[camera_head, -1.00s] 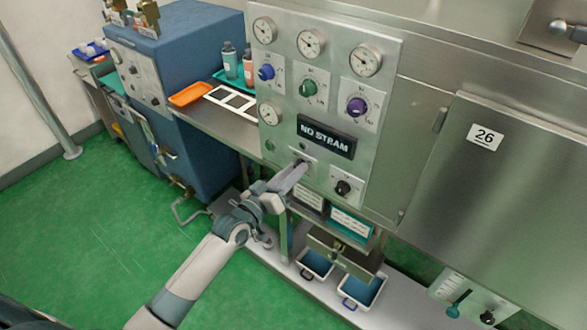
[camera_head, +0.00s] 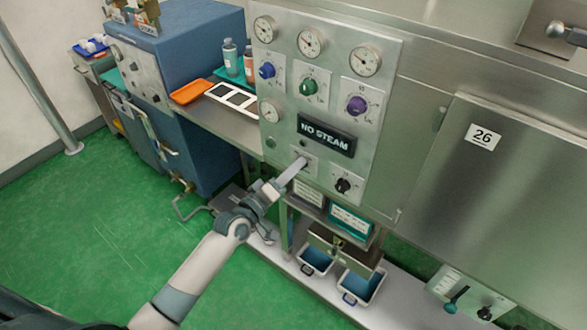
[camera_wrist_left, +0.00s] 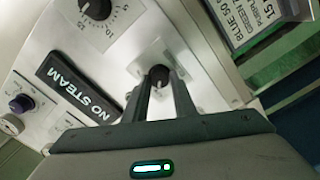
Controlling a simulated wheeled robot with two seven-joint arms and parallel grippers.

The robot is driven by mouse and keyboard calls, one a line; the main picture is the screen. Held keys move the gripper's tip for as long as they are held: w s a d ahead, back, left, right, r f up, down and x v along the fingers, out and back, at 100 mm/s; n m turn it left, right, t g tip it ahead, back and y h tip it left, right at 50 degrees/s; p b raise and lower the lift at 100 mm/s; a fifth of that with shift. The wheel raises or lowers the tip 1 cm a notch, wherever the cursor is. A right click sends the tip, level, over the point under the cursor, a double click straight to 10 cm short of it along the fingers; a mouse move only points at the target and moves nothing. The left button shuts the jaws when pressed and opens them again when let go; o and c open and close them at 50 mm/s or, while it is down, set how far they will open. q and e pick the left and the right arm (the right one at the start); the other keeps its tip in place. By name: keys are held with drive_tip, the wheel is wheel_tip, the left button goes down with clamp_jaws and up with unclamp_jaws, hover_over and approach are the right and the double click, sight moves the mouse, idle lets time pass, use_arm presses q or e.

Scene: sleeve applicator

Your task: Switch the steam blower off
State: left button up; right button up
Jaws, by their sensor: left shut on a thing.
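The steel control panel (camera_head: 292,130) carries a dark "NO STEAM" sign (camera_head: 326,135), also large in the left wrist view (camera_wrist_left: 80,88). Below the sign is a small light switch plate (camera_head: 314,160) with a small dark knob (camera_wrist_left: 157,72). My left gripper (camera_head: 302,163) reaches up to this plate from the lower left. In the left wrist view its two fingers (camera_wrist_left: 162,86) are shut on the knob, one on each side. The fingers hide most of the knob in the head view. My right gripper is not in view.
A black dial (camera_head: 344,186) sits close right of the switch plate. Blue, green and purple knobs (camera_head: 357,106) and several gauges are higher up. An orange tray (camera_head: 190,92) stands on the side shelf. The green floor at left is clear.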

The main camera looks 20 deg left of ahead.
use_arm(q)
drive_tip(key=o, duration=1)
drive_tip(key=shift+o, duration=0.2)
drive_tip(key=shift+s, duration=0.1)
drive_tip(key=b+v, duration=0.4)
drive_tip(key=v, duration=1.3)
drive_tip(key=shift+b, duration=0.35)
drive_tip(key=shift+s+a, duration=0.1)
drive_tip(key=shift+a, duration=0.05)
